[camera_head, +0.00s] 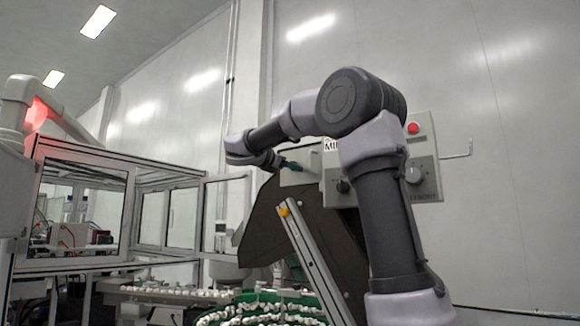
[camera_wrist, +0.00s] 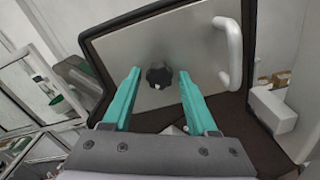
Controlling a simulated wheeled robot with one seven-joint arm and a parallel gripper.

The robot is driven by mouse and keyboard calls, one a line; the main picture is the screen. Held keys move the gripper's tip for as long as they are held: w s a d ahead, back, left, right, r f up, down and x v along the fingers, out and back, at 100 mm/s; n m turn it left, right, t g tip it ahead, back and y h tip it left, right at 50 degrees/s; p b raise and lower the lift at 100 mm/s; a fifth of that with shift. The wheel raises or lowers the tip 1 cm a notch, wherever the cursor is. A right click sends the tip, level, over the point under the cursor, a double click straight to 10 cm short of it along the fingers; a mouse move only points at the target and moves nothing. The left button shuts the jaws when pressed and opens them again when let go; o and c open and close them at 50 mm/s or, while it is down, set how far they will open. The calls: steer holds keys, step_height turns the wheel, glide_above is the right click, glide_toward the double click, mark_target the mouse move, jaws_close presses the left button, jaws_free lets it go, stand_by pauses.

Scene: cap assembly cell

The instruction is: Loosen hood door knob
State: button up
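The black lobed knob (camera_wrist: 158,76) sits on the grey hood door (camera_wrist: 190,40) in the wrist view. My gripper (camera_wrist: 159,72) has two teal fingers, spread apart and empty. In that view, the knob appears between the fingertips, with a visible gap on each side. I cannot tell how far the tips are from the door. In the head view, the teal fingers of my gripper (camera_head: 288,164) point at the grey door panel (camera_head: 300,172) of the dark hood. The knob cannot be made out there.
A white handle (camera_wrist: 233,52) stands out from the door, right of the knob. A control box (camera_head: 425,165) with a red button is at the right in the head view. A glazed machine enclosure (camera_head: 85,205) stands at the left. White parts (camera_head: 262,312) lie below.

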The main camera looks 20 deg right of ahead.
steer(key=shift+r, duration=0.1)
steer(key=v, duration=1)
steer(key=shift+s+a, duration=0.25)
steer(key=shift+a, duration=0.1)
steer(key=shift+d, duration=0.1)
steer(key=s+d+f+m+g+y, duration=0.2)
steer(key=s+d+f+m+y, duration=0.15)
steer(key=s+f, duration=0.4)
steer(key=s+d+f+m+g+y, duration=0.25)
steer(key=s+f+m+y, duration=0.2)
steer(key=f, duration=0.65)
steer(key=s+a+f+m+t+y, duration=0.1)
steer(key=s+a+f+m+y, duration=0.2)
steer(key=s+f+m, duration=0.3)
steer(key=s+a+f+m+y, duration=0.4)
steer(key=s+f+m+y, duration=0.2)
steer(key=f+m, duration=0.2)
steer(key=shift+s+m+t, duration=0.35)
steer(key=shift+s+m, duration=0.05)
steer(key=shift+m, duration=0.7)
